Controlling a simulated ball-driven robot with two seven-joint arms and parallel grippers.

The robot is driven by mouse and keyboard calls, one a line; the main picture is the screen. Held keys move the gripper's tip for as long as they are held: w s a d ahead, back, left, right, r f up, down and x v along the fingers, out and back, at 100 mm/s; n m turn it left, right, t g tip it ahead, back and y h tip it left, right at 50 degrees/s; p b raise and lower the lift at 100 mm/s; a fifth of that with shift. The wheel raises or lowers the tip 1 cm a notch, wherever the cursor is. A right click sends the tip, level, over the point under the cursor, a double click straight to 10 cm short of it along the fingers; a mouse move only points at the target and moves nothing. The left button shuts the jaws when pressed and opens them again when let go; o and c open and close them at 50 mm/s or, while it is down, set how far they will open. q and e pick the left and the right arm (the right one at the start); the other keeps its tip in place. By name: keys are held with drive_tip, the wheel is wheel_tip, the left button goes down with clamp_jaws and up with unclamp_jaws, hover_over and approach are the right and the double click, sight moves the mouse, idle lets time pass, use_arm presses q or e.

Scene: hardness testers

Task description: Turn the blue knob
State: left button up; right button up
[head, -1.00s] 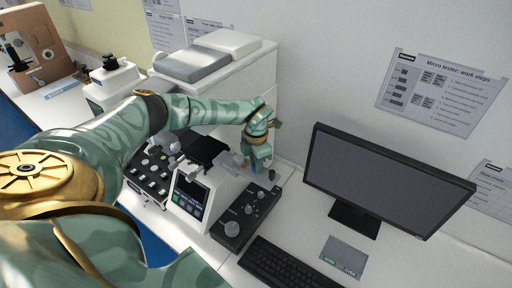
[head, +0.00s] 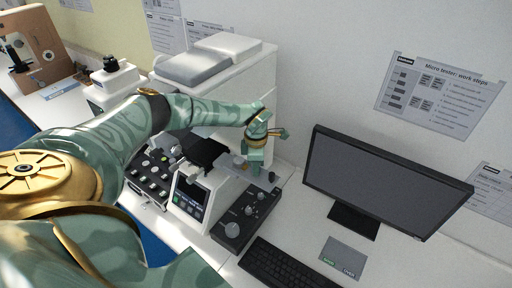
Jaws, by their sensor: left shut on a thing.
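My left gripper (head: 254,163) reaches over the micro tester (head: 192,190) from the left and points down beside its stage, close to the white cabinet. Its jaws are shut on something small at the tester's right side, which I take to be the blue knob. The fingers hide the knob, so its blue surface and turn angle cannot be made out. The tester has a dark screen on its front and a black stage (head: 207,151) on top. My right gripper is not in view.
A black control box (head: 232,230) with knobs stands right of the tester, with a keyboard (head: 285,265) in front. A monitor (head: 385,180) stands at the right. A white cabinet (head: 262,85) rises behind the gripper. A button panel (head: 150,172) is left of the tester.

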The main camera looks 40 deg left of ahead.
use_arm(q)
drive_tip(key=shift+w+r, duration=0.1)
drive_tip(key=o, duration=1)
wheel_tip(320, 180, up, 16)
drive_tip(key=b, duration=0.1)
drive_tip(key=shift+r+b, duration=0.15)
drive_tip(key=shift+b, duration=0.25)
